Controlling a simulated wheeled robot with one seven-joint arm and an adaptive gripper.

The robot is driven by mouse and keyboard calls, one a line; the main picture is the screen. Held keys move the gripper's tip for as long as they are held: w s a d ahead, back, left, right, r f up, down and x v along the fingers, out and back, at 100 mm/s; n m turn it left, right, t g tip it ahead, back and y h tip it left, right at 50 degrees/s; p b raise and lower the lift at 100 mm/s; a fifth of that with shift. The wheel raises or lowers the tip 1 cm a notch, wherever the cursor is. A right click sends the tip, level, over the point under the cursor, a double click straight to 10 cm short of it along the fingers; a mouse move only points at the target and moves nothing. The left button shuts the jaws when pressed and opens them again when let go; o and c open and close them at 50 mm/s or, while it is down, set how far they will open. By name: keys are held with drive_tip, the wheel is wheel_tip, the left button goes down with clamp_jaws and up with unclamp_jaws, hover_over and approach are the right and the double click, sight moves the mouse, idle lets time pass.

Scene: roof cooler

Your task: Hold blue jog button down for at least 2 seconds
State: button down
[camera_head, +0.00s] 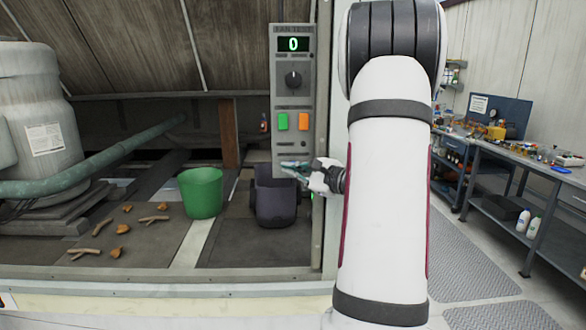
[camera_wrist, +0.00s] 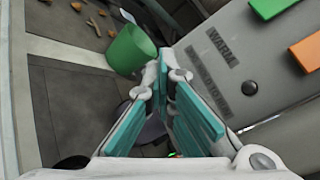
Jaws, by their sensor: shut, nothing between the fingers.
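The grey control panel (camera_head: 305,105) stands in front of me, with a green "0" display (camera_head: 292,44) at its top. A dark knob (camera_head: 293,79), a green button (camera_head: 283,122) and an orange button (camera_head: 304,122) sit below it. My gripper (camera_head: 286,166) is at the panel's lower part, and it also shows in the wrist view (camera_wrist: 166,62). Its teal-padded fingers are shut, with nothing between them. I see no blue button; the gripper may hide part of the panel. Whether the fingertips touch the panel, I cannot tell.
A green bucket (camera_head: 202,192) and a dark bin (camera_head: 277,197) stand below the panel. Leaves and twigs (camera_head: 122,228) lie on the floor at left. A cluttered workbench (camera_head: 530,165) is at right. In the wrist view, a small dark round part (camera_wrist: 249,88) sits near the "WARM" label.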

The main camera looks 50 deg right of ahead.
drive_tip(key=shift+s+d, duration=0.25)
drive_tip(key=shift+d, duration=0.25)
drive_tip(key=shift+s+d, duration=0.25)
drive_tip(key=shift+d, duration=0.2)
drive_tip(key=shift+s, duration=0.1)
drive_tip(key=s+a, duration=0.1)
drive_tip(key=a, duration=0.1)
drive_tip(key=s+a, duration=0.2)
drive_tip(key=shift+b, duration=0.3)
drive_tip(key=shift+w, duration=0.1)
